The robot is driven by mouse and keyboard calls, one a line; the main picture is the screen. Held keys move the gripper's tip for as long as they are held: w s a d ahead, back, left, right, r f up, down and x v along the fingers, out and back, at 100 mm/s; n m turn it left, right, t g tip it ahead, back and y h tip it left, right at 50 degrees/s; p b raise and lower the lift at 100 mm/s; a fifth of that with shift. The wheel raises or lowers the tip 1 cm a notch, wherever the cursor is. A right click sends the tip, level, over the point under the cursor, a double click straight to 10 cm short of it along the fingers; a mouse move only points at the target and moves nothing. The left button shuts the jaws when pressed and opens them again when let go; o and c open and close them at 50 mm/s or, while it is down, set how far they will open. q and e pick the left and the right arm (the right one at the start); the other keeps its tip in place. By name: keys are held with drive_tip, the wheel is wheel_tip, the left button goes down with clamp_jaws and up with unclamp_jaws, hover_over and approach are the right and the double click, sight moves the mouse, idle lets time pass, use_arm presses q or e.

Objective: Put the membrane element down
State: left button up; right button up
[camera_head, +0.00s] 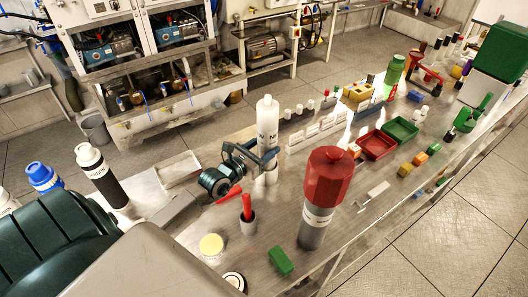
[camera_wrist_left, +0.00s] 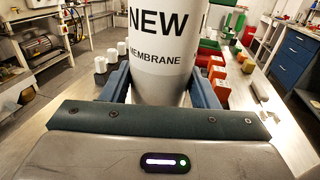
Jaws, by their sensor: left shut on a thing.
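The membrane element (camera_head: 267,118) is a white upright cylinder with a narrower top, above the middle of the steel bench. In the left wrist view the membrane element (camera_wrist_left: 165,45) carries the words "NEW MEMBRANE" and stands between the two blue fingers. My left gripper (camera_head: 266,160) is shut around its lower part. The same left gripper (camera_wrist_left: 163,88) fills the bottom of the wrist view. I cannot tell whether the element's lower end touches the bench. My right gripper is not in view.
A tall red-topped cylinder (camera_head: 327,180) stands to the right on the bench (camera_head: 345,232). White racks (camera_head: 318,135) and red (camera_head: 377,146) and green (camera_head: 400,130) trays lie beyond.

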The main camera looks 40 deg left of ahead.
use_arm(q)
drive_tip(key=shift+r, duration=0.1)
drive_tip(key=o, duration=1.5)
drive_tip(key=shift+s, duration=0.1)
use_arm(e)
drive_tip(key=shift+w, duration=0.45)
